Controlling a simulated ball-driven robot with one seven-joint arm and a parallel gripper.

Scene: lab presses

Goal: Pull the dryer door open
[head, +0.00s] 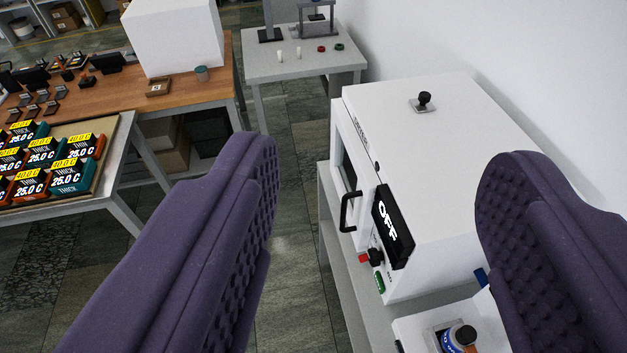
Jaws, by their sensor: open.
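The dryer (440,130) is a white box on a grey bench at the right. Its door (345,170) is on the left-facing front and looks shut, with a dark window. A black bar handle (348,211) sticks out from the door. A black display (392,226) beside the door reads OFF. My gripper (376,165) is open and empty, its two purple padded fingers wide apart. In the picture the handle lies between the fingers, beyond them and not touched. The right finger hides part of the dryer's near side.
A red button (364,258), a black knob (375,257) and a green switch (380,283) sit below the display. A white unit (412,332) with a bottle stands at the bottom right. Tables with labelled boxes (45,150) stand at left. Floor (295,230) before the dryer is clear.

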